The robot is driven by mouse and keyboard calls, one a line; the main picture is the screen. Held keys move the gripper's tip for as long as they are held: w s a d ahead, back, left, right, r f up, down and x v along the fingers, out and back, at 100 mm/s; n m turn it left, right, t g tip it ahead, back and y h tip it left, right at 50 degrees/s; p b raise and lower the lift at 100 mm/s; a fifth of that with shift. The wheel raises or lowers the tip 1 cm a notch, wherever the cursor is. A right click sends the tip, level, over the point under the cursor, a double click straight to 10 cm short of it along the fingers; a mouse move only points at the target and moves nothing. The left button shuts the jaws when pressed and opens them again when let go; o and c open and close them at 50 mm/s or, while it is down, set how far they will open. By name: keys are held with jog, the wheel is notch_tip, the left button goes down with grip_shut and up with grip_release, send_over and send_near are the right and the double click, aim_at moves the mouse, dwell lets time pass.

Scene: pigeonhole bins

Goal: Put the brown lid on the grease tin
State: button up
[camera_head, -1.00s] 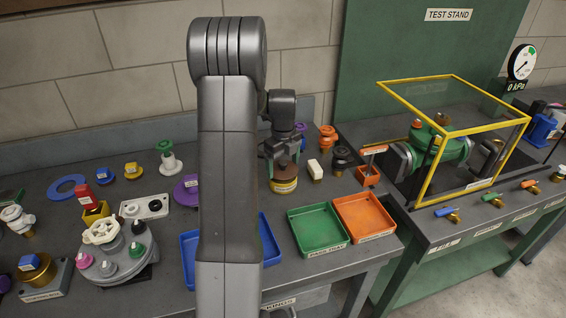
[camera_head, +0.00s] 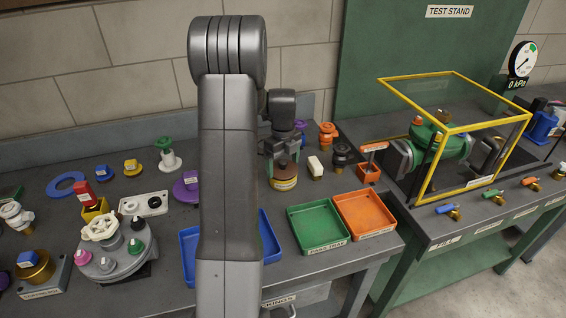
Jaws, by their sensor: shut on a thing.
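The grease tin (camera_head: 284,183) is a short yellowish tin with a label band, standing on the grey bench right of my arm. The brown lid (camera_head: 285,168) is at the top of the tin, directly below my gripper. My gripper (camera_head: 283,157) points down and is shut on the brown lid. The lid looks level and in line with the tin. I cannot tell from this view whether it is fully seated. My arm hides part of the bench to the left of the tin.
A green tray (camera_head: 318,240) and an orange tray (camera_head: 364,232) lie in front. A blue tray (camera_head: 270,246) is partly behind my arm. An orange knob part (camera_head: 327,137) stands behind.

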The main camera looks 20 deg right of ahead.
jog(key=shift+f+b, duration=0.3)
jog(key=shift+f, duration=0.25)
jog(key=o, duration=0.9)
jog(key=shift+c, duration=0.2)
jog(key=shift+o, duration=0.7)
jog(key=shift+r+p, duration=2.75)
jog(key=shift+r, duration=1.3)
jog(key=shift+f, duration=0.15)
notch_tip(320, 180, down, 8)
jog(key=b, duration=0.5)
jog(key=shift+b, duration=0.3)
